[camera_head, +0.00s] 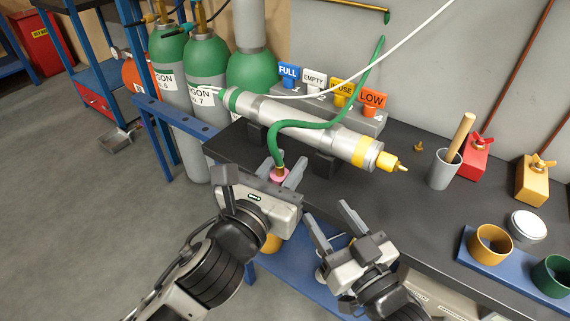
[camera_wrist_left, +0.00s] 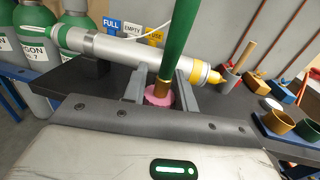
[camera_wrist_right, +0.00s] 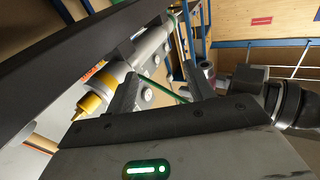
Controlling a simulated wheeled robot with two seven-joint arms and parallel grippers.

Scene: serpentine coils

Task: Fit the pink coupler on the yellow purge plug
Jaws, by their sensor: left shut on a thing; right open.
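The pink coupler (camera_head: 279,175) is on the lower end of the green hose (camera_head: 277,146). My left gripper (camera_head: 281,178) is shut on it, in front of the bench edge. In the left wrist view the pink coupler (camera_wrist_left: 158,95) sits between the fingers, partly hidden by the gripper body. The yellow purge plug (camera_head: 396,164) points right from the yellow-banded end of the silver cylinder (camera_head: 310,126). It also shows in the left wrist view (camera_wrist_left: 214,77), right of the fingers and apart from the coupler. My right gripper (camera_head: 331,229) is open and empty, below the plug.
The dark bench (camera_head: 400,205) holds a grey cup (camera_head: 441,172) with a wooden handle, red (camera_head: 474,160) and yellow (camera_head: 533,180) blocks, and a blue tray (camera_head: 500,271) with rings. Status tags (camera_head: 340,90) stand behind the cylinder.

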